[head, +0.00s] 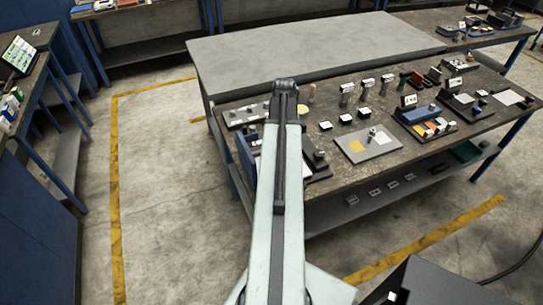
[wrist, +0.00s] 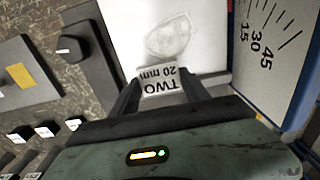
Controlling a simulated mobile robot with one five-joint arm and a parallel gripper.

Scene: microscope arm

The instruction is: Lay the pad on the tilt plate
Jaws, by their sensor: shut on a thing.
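In the wrist view my gripper (wrist: 160,92) is shut on a small pale piece marked "TWO 20 mm" (wrist: 161,81). I cannot tell whether this piece is the pad itself or a tab on it. Just beyond it is a white flat surface (wrist: 205,45), probably the tilt plate, with a grey, roundish, see-through shape (wrist: 170,35) on it. I cannot tell whether the held piece touches the surface. A white angle scale (wrist: 268,45) marked 15, 30 and 45 stands at the right. In the head view my arm hides the gripper and the held piece.
In the wrist view a dark panel with a black knob (wrist: 72,48) lies left, with white-topped cubes (wrist: 45,130) below it. In the head view a grey board (head: 381,145) stands right of my arm on the crowded dark bench. The grey table (head: 320,50) behind is clear.

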